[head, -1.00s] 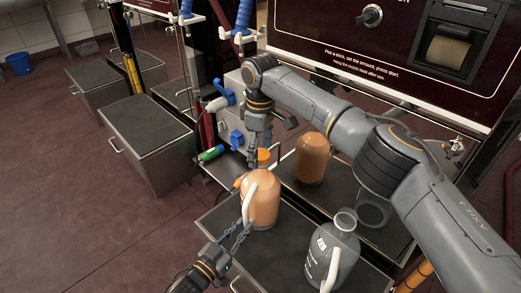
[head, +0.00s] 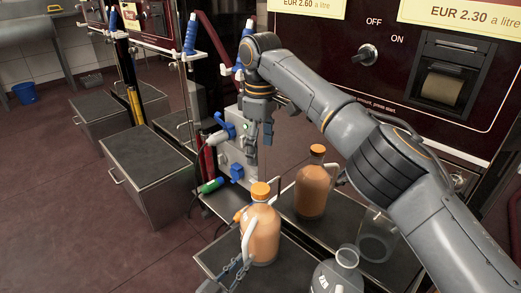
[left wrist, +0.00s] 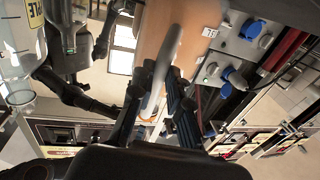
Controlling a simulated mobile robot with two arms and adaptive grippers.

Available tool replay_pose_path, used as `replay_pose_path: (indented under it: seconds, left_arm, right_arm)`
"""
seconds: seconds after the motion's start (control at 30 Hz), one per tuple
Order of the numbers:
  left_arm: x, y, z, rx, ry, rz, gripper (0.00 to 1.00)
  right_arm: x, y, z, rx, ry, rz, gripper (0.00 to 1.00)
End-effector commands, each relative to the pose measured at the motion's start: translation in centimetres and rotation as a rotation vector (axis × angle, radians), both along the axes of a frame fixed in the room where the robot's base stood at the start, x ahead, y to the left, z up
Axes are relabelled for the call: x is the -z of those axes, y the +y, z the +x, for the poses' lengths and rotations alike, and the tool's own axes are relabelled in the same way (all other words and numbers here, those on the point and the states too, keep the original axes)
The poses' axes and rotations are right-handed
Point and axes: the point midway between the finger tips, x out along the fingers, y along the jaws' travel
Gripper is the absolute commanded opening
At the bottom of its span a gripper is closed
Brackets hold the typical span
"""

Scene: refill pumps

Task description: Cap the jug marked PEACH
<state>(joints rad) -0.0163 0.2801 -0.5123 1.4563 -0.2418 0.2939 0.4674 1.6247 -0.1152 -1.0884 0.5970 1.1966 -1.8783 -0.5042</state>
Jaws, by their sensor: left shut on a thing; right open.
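An orange jug (head: 262,238) stands upright on the dark shelf, with an orange cap (head: 260,190) on its neck. No PEACH label is readable on it. Its pale handle (head: 247,238) faces left. My left gripper (head: 238,268) is shut on this handle, partly cut off by the lower edge. The handle shows between the fingers in the left wrist view (left wrist: 160,75), beside the orange jug body (left wrist: 185,25). My right gripper (head: 250,165) is open, pointing down above the cap and apart from it.
A grey jug (head: 335,277) stands at the lower right. A green nozzle (head: 212,186) and a grey box (head: 232,150) are left of my right gripper. Dark cabinets (head: 150,165) stand further left.

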Motion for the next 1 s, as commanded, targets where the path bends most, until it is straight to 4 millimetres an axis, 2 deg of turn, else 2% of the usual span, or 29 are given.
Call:
replay_pose_path:
  seconds: [0.03,0.07,0.17,0.2,0.57,0.67,1.0]
  left_arm:
    - [0.0,0.0,0.0,0.0,0.001,0.0,0.0]
    - [0.0,0.0,0.0,0.0,0.001,0.0,0.2]
    - [0.0,0.0,0.0,0.0,0.001,0.0,0.41]
    - [0.0,0.0,0.0,0.0,0.001,0.0,0.43]
    - [0.0,0.3,-0.4,0.0,0.001,0.001,0.43]
    - [0.1,1.1,-1.5,0.0,0.003,0.001,0.43]
    - [0.2,5.1,-7.4,0.0,0.004,0.001,0.43]
  right_arm:
    - [0.0,0.0,0.0,0.0,0.0,0.0,0.74]
    - [0.0,0.0,0.0,0.0,0.0,0.0,0.74]
    - [0.0,0.0,0.0,0.0,0.0,0.0,0.74]
    - [0.0,0.0,0.0,0.0,0.0,0.0,0.74]
    - [0.0,0.0,0.0,0.0,0.0,0.0,0.74]
    - [0.0,0.0,0.0,0.0,0.0,0.0,0.74]
    - [0.0,0.0,0.0,0.0,0.0,0.0,0.74]
